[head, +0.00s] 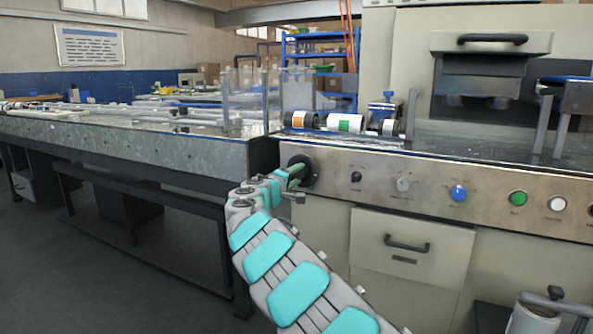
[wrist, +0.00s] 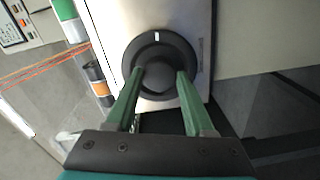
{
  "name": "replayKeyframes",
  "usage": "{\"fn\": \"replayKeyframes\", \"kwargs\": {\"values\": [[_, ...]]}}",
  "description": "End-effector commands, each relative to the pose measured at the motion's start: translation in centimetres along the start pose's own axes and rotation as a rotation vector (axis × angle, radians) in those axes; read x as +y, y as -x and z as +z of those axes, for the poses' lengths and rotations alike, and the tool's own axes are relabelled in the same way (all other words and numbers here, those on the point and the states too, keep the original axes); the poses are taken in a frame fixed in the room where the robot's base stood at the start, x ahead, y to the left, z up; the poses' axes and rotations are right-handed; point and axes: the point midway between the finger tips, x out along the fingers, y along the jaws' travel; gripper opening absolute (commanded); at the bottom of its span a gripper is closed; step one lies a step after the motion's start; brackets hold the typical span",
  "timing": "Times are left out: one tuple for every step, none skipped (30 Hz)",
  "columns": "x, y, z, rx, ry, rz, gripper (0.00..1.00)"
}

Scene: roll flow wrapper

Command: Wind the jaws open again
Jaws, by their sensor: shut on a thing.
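A round black knob (wrist: 158,58) with a small white mark on its rim fills the upper middle of the wrist view. My gripper (wrist: 160,80) has its two green fingers on either side of the knob's raised centre and is shut on it. In the head view the same knob (head: 302,173) sits at the left end of the machine's metal front panel (head: 430,183). My gripper (head: 285,174) reaches it from the left front, and its fingers partly hide the knob. The jaws named in the task cannot be made out for certain.
Right of the knob the panel carries small switches, a blue button (head: 458,193) and a green button (head: 518,198). Several rolls (head: 345,123) lie on the machine top above. A drawer with a handle (head: 407,243) is below. A long conveyor table (head: 130,138) extends left.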

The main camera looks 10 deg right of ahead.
Motion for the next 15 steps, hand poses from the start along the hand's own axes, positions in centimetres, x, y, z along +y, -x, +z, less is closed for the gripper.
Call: {"fn": "replayKeyframes", "kwargs": {"values": [[0.34,0.06,-0.19,0.000,0.045,-0.001,0.00],[0.33,0.06,-0.19,-0.001,0.073,-0.001,0.00],[0.31,0.07,-0.19,-0.002,0.111,-0.002,0.00],[0.30,0.07,-0.20,-0.003,0.140,-0.002,0.00],[0.30,0.08,-0.20,-0.004,0.169,-0.002,0.00],[0.32,0.08,-0.22,-0.004,0.207,-0.001,0.00],[0.33,0.08,-0.23,-0.005,0.235,-0.001,0.00],[0.35,0.09,-0.25,-0.006,0.264,-0.001,0.00],[0.36,0.10,-0.27,-0.007,0.301,-0.001,0.00],[0.36,0.10,-0.28,-0.007,0.329,-0.001,0.00],[0.39,0.11,-0.30,-0.008,0.357,-0.001,0.00],[0.42,0.12,-0.33,-0.009,0.395,0.000,0.00],[0.44,0.12,-0.34,-0.009,0.423,0.001,0.00],[0.48,0.12,-0.36,-0.010,0.451,0.001,0.00],[0.50,0.12,-0.38,-0.011,0.489,0.001,0.00]]}}
